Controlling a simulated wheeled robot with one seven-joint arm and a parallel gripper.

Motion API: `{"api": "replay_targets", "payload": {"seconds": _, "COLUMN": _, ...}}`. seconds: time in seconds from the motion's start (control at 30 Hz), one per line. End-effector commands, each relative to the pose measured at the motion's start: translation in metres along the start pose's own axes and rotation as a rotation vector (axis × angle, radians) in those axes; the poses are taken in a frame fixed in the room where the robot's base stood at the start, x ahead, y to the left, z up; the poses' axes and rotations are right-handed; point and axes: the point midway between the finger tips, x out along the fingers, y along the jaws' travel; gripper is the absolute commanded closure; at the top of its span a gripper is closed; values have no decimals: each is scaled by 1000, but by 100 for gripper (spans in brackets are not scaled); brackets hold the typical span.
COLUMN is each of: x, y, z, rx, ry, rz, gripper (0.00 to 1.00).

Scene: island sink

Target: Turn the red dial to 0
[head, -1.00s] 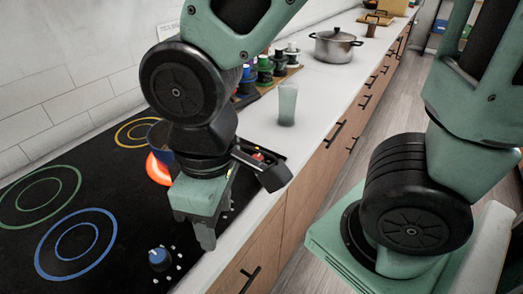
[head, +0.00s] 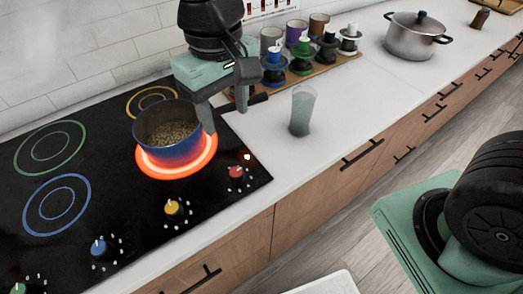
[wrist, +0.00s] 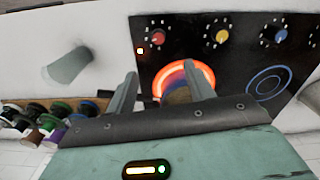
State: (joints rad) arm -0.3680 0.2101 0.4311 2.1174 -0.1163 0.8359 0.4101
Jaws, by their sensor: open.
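The red dial (head: 235,172) sits at the right end of the row of stove knobs, near the front right corner of the black cooktop (head: 110,195). It also shows in the wrist view (wrist: 158,37). The marks around it are too small to read. A small orange light (head: 247,156) glows beside it. My gripper (head: 225,108) is open and empty, above the cooktop's right side by the blue pot, apart from the dial. In the wrist view, the two fingers (wrist: 160,74) stand apart with the dial beyond them.
A blue pot (head: 170,152) with food sits on a glowing red-orange burner (head: 208,160); its dark handle (head: 258,98) extends right. A yellow dial (head: 172,208) and a blue dial (head: 98,247) are left of the red one. A glass (head: 302,110) stands on the counter right of the cooktop.

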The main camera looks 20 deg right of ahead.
Motion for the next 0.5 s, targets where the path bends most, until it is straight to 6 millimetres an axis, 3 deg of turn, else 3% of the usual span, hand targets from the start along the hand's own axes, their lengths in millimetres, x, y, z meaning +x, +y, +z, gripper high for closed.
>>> {"api": "replay_targets", "payload": {"seconds": 0.23, "x": 16, "y": 0, "z": -2, "rx": 4, "ry": -5, "rz": 2, "gripper": 47}}
{"api": "replay_targets", "payload": {"seconds": 0.5, "x": 70, "y": 0, "z": -1, "rx": 3, "ry": -7, "rz": 2, "gripper": 47}}
